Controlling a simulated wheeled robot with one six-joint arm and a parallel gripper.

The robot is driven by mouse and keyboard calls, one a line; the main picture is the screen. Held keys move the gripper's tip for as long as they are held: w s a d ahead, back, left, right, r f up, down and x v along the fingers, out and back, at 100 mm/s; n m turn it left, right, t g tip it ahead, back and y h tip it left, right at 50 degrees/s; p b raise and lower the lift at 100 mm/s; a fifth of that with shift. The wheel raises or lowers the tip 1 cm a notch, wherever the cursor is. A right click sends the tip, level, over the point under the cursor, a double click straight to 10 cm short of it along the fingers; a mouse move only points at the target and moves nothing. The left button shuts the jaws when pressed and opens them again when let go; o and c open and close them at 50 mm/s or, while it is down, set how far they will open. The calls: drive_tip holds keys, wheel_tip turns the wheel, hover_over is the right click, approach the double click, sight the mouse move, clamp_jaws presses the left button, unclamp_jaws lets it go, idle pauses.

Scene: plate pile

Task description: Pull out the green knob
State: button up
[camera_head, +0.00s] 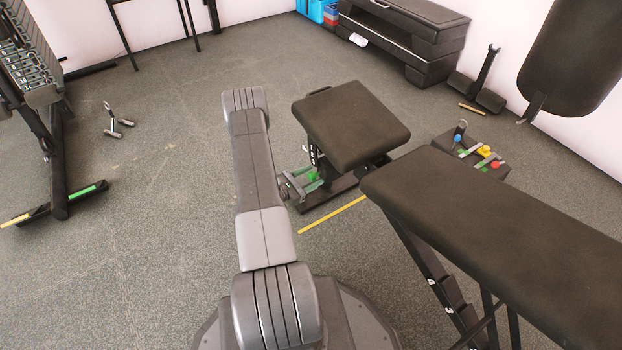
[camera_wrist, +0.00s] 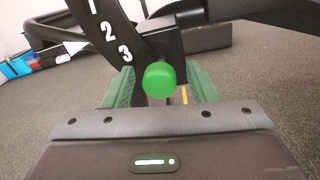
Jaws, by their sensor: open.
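The green knob (camera_wrist: 159,79) is a round, bright green head on the black frame of a padded bench. In the wrist view it faces me near the middle, below a curved black plate (camera_wrist: 104,28) with white numbers, 2 and 3 among them. My gripper (camera_wrist: 163,88) is open, with one green ribbed finger on each side of the knob. Gaps show between the fingers and the knob, and nothing is gripped. In the head view, the knob (camera_head: 313,176) shows small below the bench seat (camera_head: 351,124), with my gripper (camera_head: 299,184) beside it.
The long bench backrest (camera_head: 495,235) reaches across the right side. A yellow strip (camera_head: 332,214) lies on the floor near my gripper. A box with coloured knobs (camera_head: 490,168) stands behind the bench. A weight rack (camera_head: 38,110) is at the left. Open floor lies left of my arm.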

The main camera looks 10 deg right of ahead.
drive_tip(key=shift+w+d, duration=0.1)
drive_tip(key=shift+d, duration=0.15)
clamp_jaws()
drive_tip(key=shift+v, duration=1)
unclamp_jaws()
drive_tip(key=shift+a, duration=0.1)
drive_tip(key=p+v, duration=0.3)
drive_tip(key=v, duration=1.1)
